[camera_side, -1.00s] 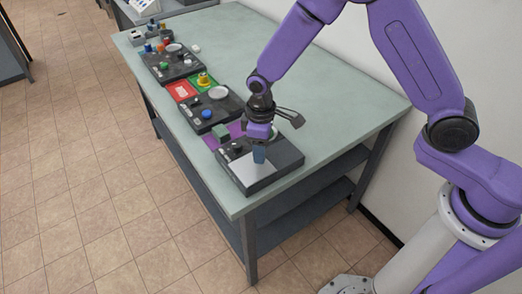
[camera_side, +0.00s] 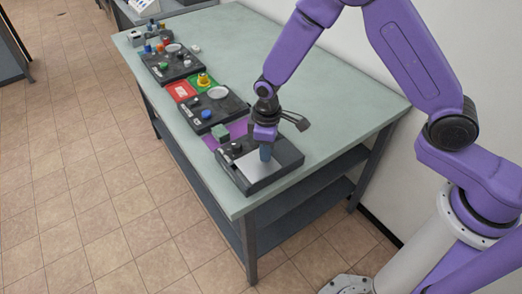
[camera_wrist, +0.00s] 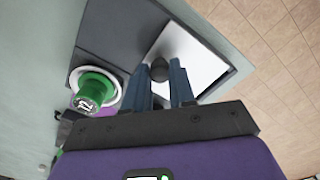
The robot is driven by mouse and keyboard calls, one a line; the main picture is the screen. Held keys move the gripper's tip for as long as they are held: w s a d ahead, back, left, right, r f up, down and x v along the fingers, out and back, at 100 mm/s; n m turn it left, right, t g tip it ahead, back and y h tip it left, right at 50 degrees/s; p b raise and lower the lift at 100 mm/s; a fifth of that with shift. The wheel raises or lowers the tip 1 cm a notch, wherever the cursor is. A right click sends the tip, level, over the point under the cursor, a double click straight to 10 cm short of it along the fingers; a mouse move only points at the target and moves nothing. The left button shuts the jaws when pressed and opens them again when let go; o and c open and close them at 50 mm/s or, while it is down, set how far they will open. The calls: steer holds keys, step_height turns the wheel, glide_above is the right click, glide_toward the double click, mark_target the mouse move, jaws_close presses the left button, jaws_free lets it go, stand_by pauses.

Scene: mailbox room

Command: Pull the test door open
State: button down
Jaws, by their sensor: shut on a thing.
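The test door looks like a pale flat panel (camera_side: 254,168) on the dark box (camera_side: 287,158) at the near end of the table. In the wrist view it is the bright panel (camera_wrist: 190,55) within a dark frame. A dark round knob (camera_wrist: 159,70) shows on it. My gripper (camera_side: 265,152) points down over the panel. In the wrist view my gripper (camera_wrist: 165,78) has its two blue fingers around the knob, shut on it. The fingers hide part of the panel, and I cannot tell how far it is open.
Further dark boxes with knobs (camera_side: 208,114) line the table. The table's right side is clear.

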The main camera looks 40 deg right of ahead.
steer(key=d, duration=0.6)
steer(key=shift+d, duration=0.1)
steer(key=c, duration=0.9)
jaws_free()
step_height(320, 180, up, 18)
steer(key=shift+f, duration=0.25)
